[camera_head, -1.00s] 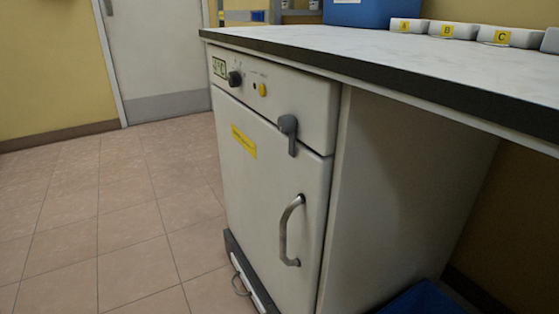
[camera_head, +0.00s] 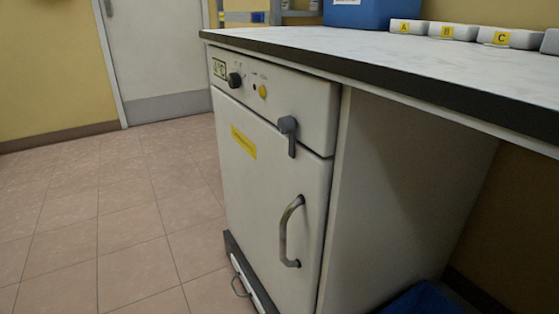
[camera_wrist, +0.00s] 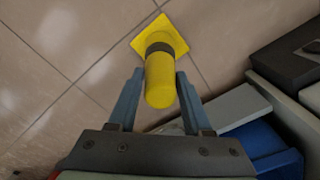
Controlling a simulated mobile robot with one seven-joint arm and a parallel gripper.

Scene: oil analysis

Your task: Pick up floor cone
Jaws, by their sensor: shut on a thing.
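The floor cone (camera_wrist: 160,78) is yellow with a dark grey band and a square yellow base. In the wrist view it lies between the two blue-grey fingers of my gripper (camera_wrist: 160,92), which is shut on its upper part. The cone's rounded top points towards the wrist camera and its base is farther off, over the tiled floor. I cannot tell whether the base touches the floor. Neither the cone nor my gripper shows in the head view.
A white cabinet (camera_head: 270,165) with a handle stands under a worktop (camera_head: 330,45). A blue bin (camera_head: 425,300) is on the floor beside it, and also shows in the wrist view (camera_wrist: 265,145). Tiled floor (camera_head: 110,205) is clear at left.

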